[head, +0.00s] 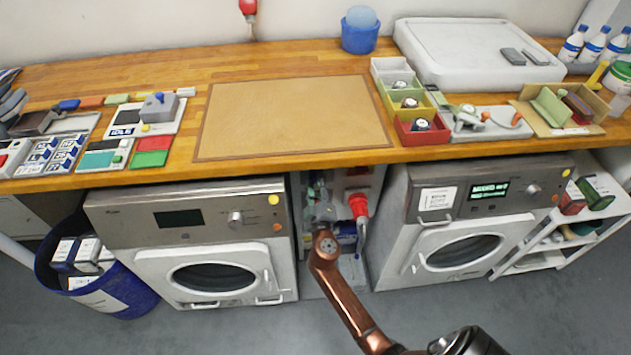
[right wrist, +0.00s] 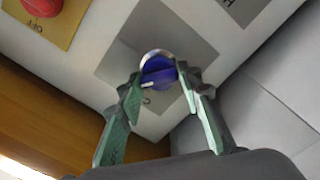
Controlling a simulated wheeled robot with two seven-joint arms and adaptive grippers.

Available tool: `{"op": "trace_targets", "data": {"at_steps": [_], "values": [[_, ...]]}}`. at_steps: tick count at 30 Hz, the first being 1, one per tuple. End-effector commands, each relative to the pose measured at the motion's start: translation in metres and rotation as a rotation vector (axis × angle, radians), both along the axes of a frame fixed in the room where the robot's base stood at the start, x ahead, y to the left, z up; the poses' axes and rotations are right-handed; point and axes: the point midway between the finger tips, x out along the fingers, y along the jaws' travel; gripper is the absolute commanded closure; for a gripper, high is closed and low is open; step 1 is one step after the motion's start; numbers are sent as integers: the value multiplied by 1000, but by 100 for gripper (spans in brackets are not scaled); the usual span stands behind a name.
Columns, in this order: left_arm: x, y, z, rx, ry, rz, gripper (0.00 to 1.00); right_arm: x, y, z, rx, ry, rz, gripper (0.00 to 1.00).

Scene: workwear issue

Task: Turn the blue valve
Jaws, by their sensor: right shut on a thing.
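The blue valve (right wrist: 158,72) is a small round blue knob with a pale rim and a white mark, set on a grey square of a white panel in the right wrist view. My right gripper (right wrist: 163,92) has its two green-padded fingers shut on it from either side. In the head view my right gripper (head: 325,212) reaches into the gap between the two washing machines, under the worktop. I cannot make out the valve there. My left gripper is not in view.
A red button on a yellow plate (right wrist: 62,28) is near the valve. In the gap, a red object (head: 359,205) hangs close right of my gripper. Washing machines (head: 120,212) (head: 398,210) flank it. The wooden worktop (head: 240,62) overhangs it, bearing a bare mat (head: 290,115).

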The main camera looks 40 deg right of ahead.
Motion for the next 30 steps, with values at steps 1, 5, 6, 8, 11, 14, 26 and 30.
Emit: {"op": "trace_targets", "data": {"at_steps": [1, 5, 6, 8, 11, 14, 26, 30], "values": [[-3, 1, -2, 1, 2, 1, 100, 0, 1, 0, -40, 24, 2, 92], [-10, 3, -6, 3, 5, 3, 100, 0, 1, 0, -144, 89, 2, 92], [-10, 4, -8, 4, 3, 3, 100, 0, 1, 0, -175, 109, 2, 92], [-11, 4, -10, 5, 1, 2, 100, 0, 1, 0, -222, 137, 3, 92], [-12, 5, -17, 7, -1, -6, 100, 0, 1, -1, -297, 182, 2, 92], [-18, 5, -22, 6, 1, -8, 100, 1, 2, -1, -362, 222, 4, 92], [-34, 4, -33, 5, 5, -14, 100, 1, 2, -3, -529, 325, 4, 92], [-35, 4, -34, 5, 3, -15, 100, 1, 3, -3, -552, 339, 4, 92]]}}
